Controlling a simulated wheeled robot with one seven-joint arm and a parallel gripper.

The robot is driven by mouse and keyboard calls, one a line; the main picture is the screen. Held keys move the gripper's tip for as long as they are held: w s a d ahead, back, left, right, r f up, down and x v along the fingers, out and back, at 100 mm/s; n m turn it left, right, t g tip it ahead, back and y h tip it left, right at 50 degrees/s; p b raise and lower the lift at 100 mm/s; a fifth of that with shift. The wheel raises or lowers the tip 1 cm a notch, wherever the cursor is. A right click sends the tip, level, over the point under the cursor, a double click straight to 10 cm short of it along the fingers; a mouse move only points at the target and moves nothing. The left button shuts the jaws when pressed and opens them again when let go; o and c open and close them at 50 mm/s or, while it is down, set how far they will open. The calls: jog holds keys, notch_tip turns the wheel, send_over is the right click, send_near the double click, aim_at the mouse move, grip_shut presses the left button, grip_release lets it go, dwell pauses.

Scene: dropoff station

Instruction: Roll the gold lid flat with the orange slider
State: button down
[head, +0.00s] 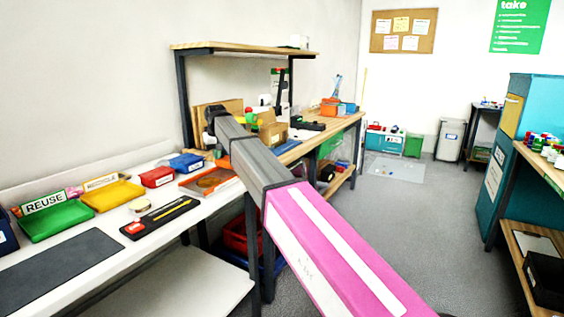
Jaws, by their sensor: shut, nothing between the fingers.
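An orange-red block (134,228), which looks like the orange slider, sits at the left end of a black board (158,219) with a yellow strip along it, on the white table. I cannot make out the gold lid for certain; a small brownish round thing (140,204) lies just behind the board. My arm reaches away from me across the picture. My gripper (209,139) is at its far end, small and dark, shut and empty. It is beyond the board, up and to the right of it, and apart from the slider.
On the white table (60,297) stand a green tray (52,223) with a REUSE sign, a yellow tray (112,196), red (156,177) and blue (186,163) bins, an orange-framed tray (229,181) and a dark mat (62,265). A cluttered wooden bench (343,122) stands behind. Grey floor at right is open.

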jog(key=shift+s, duration=0.15)
jog(key=shift+s+a, duration=0.3)
jog(key=shift+s, duration=0.1)
notch_tip(320, 180, up, 7)
dwell(0.6)
